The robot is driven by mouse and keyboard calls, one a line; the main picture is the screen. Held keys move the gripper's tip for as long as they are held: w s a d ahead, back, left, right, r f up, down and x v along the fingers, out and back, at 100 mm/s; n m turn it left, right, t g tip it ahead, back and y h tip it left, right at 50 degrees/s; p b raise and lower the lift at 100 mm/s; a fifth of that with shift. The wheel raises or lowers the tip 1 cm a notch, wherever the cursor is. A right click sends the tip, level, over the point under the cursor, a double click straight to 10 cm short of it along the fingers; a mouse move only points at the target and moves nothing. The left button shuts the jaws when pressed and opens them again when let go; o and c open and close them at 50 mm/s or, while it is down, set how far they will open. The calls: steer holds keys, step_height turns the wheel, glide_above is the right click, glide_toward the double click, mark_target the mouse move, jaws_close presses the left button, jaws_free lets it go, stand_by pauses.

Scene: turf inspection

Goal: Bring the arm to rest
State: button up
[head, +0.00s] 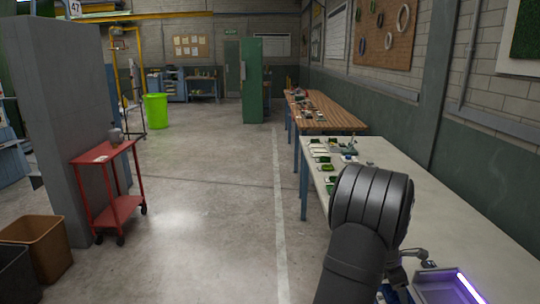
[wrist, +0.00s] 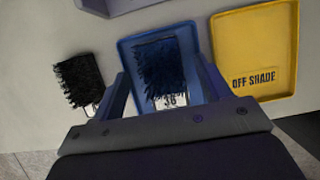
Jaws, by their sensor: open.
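My gripper (wrist: 161,68) shows in the wrist view with its two fingers spread apart. Between and beyond the fingers, a dark blue tufted turf piece (wrist: 160,62) lies in a blue tray (wrist: 128,47). I cannot tell the height of the fingers above it. A white label (wrist: 170,101) with dark characters shows at the piece's lower edge, partly hidden. In the head view my dark arm reaches over the near end of the pale bench (head: 440,205); the gripper's fingers are not clear there.
A yellow tray (wrist: 228,52) marked "OFF SHADE" is to the right, and a black tufted piece (wrist: 80,80) to the left. A purple-lit box (head: 447,289) stands at the bench's near end. Small green samples (head: 322,160) lie farther along. A red cart (head: 101,153) stands left across open floor.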

steer(key=shift+r, duration=1.65)
